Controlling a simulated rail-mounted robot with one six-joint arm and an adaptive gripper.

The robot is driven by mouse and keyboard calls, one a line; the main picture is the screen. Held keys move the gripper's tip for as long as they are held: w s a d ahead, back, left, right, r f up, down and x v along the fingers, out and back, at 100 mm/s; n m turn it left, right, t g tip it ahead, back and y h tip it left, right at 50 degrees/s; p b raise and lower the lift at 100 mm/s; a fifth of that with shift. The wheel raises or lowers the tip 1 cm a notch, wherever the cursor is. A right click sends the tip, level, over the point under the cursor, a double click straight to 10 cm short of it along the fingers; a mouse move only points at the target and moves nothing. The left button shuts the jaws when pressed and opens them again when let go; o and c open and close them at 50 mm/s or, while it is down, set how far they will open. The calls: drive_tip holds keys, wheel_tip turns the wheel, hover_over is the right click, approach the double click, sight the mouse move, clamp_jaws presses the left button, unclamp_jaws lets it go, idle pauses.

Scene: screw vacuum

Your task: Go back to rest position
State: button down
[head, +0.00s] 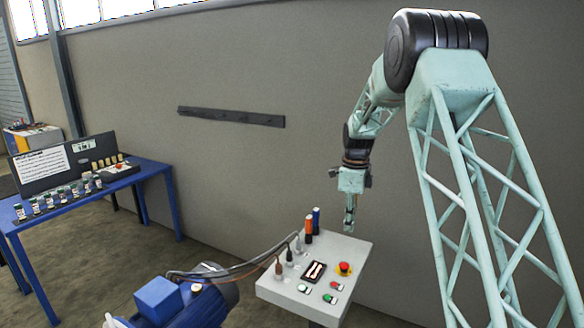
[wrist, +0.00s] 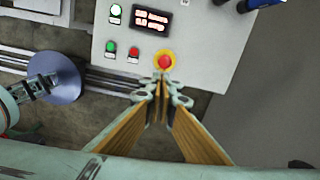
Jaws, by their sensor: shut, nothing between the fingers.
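My gripper (head: 349,222) hangs from my pale green arm, pointing down above the back right part of the white control panel. In the wrist view my gripper (wrist: 161,92) has its fingertips together with nothing between them. Its tips overlap the panel's front edge in that view, just below the red emergency button (wrist: 165,61). The gripper looks apart from the panel in the head view.
The control panel (head: 268,288) carries buttons, a lit display (head: 314,271), cable plugs and orange and blue cylinders. A blue motor (head: 215,292) stands left of it. A blue table (head: 150,171) with small items is far left. The wall behind is bare except for a dark rail (head: 231,117).

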drive_tip(key=s+r+n+t+b, duration=0.15)
drive_tip(key=s+r+n, duration=0.35)
drive_tip(key=s+r, duration=0.75)
drive_tip(key=s+r+n+b, duration=0.3)
drive_tip(key=s+r+n, duration=0.45)
drive_tip(key=s, duration=0.75)
drive_tip(key=s+a+f+n+t+b, duration=0.1)
drive_tip(key=s+n, duration=0.9)
drive_tip(key=s, duration=2.6)
wheel_tip(320, 180, down, 2)
drive_tip(key=t+b, duration=0.1)
drive_tip(key=b, duration=0.2)
drive_tip(key=shift+s+a+f, duration=0.15)
drive_tip(key=shift+s+a, duration=0.05)
drive_tip(key=shift+s, duration=0.15)
drive_tip(key=shift+f+b, duration=0.2)
drive_tip(key=shift+b, duration=0.15)
wheel_tip(320, 180, down, 13)
drive_tip(key=b, duration=1.3)
drive_tip(key=shift+r, duration=0.1)
